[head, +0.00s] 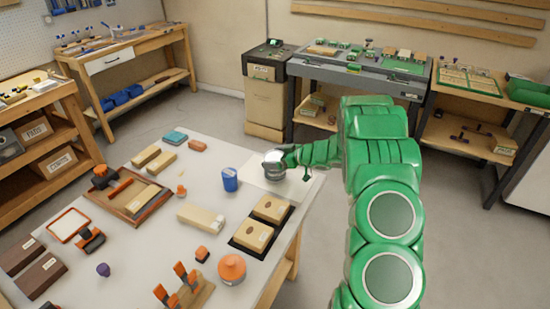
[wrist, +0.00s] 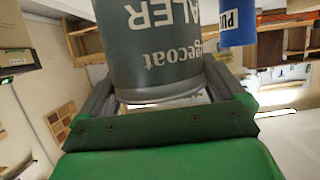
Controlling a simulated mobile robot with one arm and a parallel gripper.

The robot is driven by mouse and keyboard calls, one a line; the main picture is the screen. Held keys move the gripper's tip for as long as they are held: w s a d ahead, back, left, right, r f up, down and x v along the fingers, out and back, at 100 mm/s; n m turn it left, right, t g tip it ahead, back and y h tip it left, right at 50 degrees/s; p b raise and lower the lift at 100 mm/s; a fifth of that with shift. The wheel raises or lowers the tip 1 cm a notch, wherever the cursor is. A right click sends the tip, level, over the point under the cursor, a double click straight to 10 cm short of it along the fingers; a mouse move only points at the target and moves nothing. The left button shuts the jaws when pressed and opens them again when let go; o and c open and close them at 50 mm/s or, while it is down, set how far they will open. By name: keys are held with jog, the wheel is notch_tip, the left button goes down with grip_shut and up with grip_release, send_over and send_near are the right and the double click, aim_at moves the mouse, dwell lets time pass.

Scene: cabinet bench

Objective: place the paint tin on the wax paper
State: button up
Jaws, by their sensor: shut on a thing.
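The paint tin is a grey cylinder with pale lettering, large in the wrist view (wrist: 155,45); in the head view the tin (head: 273,167) is small and partly covered by my gripper. My gripper (head: 280,158) is shut on the tin, and its two fingers flank the tin in the wrist view (wrist: 160,100). The wax paper (head: 262,183) is a pale sheet near the back right edge of the white table. The tin is over the paper's upper part; I cannot tell whether it touches the paper.
A blue can (head: 230,179) stands just left of the paper. A black tray with two tan blocks (head: 252,249) lies in front of it. Wood blocks, a wooden tray (head: 108,208) and an orange-topped jar (head: 232,268) fill much of the table (head: 205,150).

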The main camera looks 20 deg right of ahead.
jog(key=o, duration=1.1)
jog(key=shift+r, duration=0.15)
jog(key=v, duration=1.2)
